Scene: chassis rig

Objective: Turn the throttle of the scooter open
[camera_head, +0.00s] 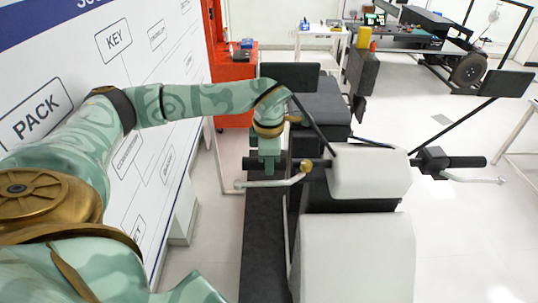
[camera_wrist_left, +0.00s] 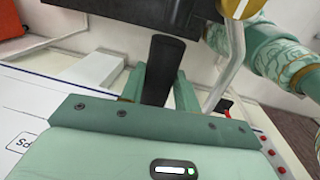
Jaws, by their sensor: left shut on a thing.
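The scooter (camera_head: 358,258) stands in the middle of the head view, with a pale front body and a handlebar across it. The throttle grip (camera_head: 248,162) is the black cylinder at the handlebar's left end in the picture. My left gripper (camera_head: 266,163) is above this grip, pointing down, with its fingers around it. In the left wrist view the black grip (camera_wrist_left: 163,58) lies between the two green fingers of my left gripper (camera_wrist_left: 161,90). It is shut on the grip. Whether the grip is turned cannot be told. My right gripper is not in view.
A silver brake lever (camera_head: 275,183) runs close beside the held grip. A mirror (camera_head: 290,76) stands above it on a thin stalk. The other black grip (camera_head: 466,162) is free at right. A labelled white board (camera_head: 85,75) flanks my left arm. A red cabinet (camera_head: 231,85) stands behind.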

